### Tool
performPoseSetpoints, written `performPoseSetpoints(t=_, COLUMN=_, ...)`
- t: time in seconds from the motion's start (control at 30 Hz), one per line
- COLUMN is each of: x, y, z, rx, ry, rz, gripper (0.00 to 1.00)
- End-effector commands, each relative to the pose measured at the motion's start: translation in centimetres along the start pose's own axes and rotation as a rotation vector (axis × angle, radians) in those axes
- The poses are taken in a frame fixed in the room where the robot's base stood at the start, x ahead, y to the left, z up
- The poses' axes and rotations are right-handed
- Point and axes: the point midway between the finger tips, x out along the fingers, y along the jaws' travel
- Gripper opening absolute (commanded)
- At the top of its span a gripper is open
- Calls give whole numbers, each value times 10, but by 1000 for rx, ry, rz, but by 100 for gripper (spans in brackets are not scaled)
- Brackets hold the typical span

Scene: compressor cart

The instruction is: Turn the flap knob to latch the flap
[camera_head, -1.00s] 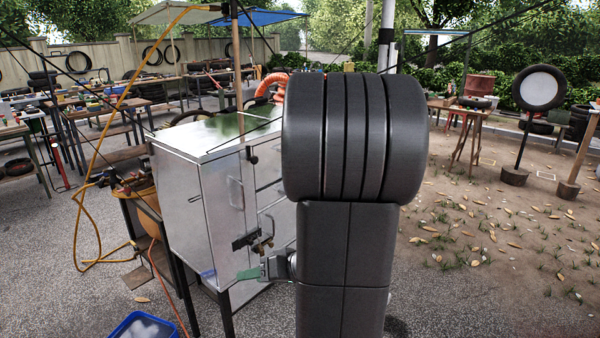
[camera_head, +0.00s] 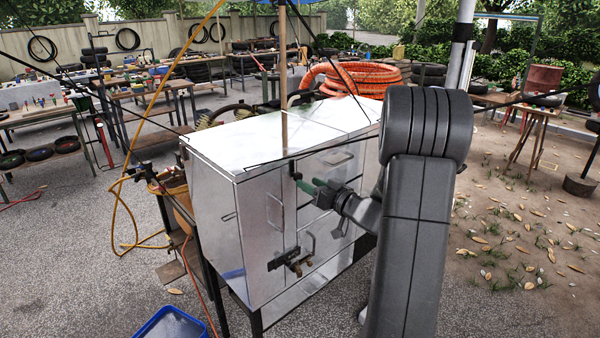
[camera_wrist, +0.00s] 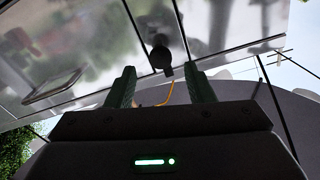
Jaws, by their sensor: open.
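The silver metal cabinet (camera_head: 222,210) has panels with bar handles on its front. A small black knob (camera_wrist: 162,56) sits on a shiny panel in the wrist view, ahead of and between my green fingertips. In the head view a small dark fitting (camera_head: 296,168) near the cabinet's top edge looks like the same knob. My gripper (camera_head: 312,188) is close in front of it, with fingers pointing at the cabinet. The wrist view shows my gripper (camera_wrist: 163,78) open and empty, its fingers well apart. I cannot tell whether the fingertips reach beside the knob.
A brass valve on a black bracket (camera_head: 289,262) sticks out low on the cabinet front. A wooden pole (camera_head: 283,90) stands at the cabinet. An orange hose coil (camera_head: 360,78) lies behind. A blue bin (camera_head: 172,322) stands at lower left. Open gravel lies to the right.

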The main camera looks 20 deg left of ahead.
Motion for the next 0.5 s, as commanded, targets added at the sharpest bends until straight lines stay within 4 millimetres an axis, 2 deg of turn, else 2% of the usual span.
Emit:
performPoseSetpoints(t=0.03, x=12, y=-2, z=-3, rx=0, ry=-2, rz=-5, gripper=48)
performPoseSetpoints(t=0.2, x=39, y=-1, z=-2, rx=1, ry=-2, rz=-3, gripper=48)
performPoseSetpoints(t=0.33, x=52, y=-1, z=-1, rx=1, ry=-1, rz=-1, gripper=48)
performPoseSetpoints(t=0.5, x=57, y=0, z=0, rx=0, ry=-1, rz=0, gripper=48)
